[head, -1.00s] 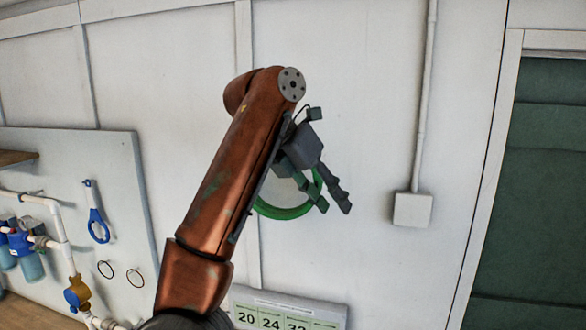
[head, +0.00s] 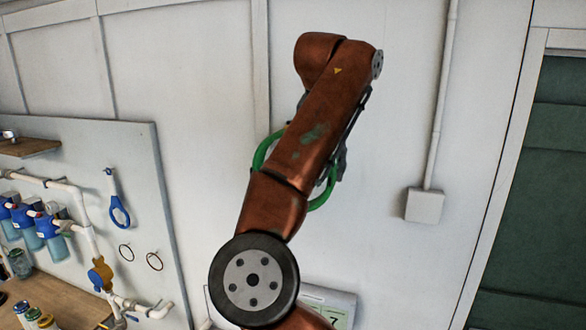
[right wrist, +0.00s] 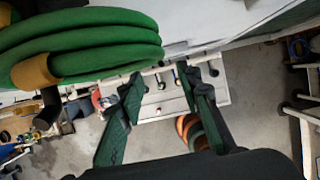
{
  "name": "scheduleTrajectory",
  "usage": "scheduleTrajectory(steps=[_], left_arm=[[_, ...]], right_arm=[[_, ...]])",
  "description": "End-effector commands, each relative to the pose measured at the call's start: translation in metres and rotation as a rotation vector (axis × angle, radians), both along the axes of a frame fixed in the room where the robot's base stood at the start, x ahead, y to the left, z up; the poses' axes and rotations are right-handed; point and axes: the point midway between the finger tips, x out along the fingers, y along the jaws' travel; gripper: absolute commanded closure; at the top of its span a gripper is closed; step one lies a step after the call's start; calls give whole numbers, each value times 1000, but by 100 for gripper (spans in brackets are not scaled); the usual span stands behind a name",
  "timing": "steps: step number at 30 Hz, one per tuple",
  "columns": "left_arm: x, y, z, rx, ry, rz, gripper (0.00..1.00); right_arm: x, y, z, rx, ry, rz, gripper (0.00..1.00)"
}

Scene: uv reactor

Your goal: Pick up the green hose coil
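The green hose coil (head: 262,152) hangs on the white wall, mostly hidden behind my right arm in the head view. In the right wrist view the coil (right wrist: 95,42) is large and close at the upper left, with a tan band around its strands. My right gripper (right wrist: 168,80) is open, with its two dark fingers apart and nothing between them. The coil is beside and above the left finger in that view, not between the fingers. In the head view the right gripper (head: 342,162) is mostly hidden behind the forearm. My left gripper is not in view.
A grey wall box (head: 424,205) with a conduit is right of the coil, and a dark green door (head: 535,190) is further right. A panel (head: 140,215) with pipes, filters and a blue tool (head: 118,212) stands left. A workbench (head: 60,300) is at lower left.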

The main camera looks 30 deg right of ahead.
Motion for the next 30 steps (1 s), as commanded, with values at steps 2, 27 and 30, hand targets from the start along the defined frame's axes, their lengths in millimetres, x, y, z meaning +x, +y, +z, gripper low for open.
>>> scheduleTrajectory(steps=[2,27,30], left_arm=[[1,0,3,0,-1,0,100],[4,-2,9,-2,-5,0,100],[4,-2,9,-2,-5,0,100]], right_arm=[[3,-5,0,0,1,-1,68],[22,-26,-47,-1,-1,-1,77],[22,-26,-47,-1,0,-1,84]])
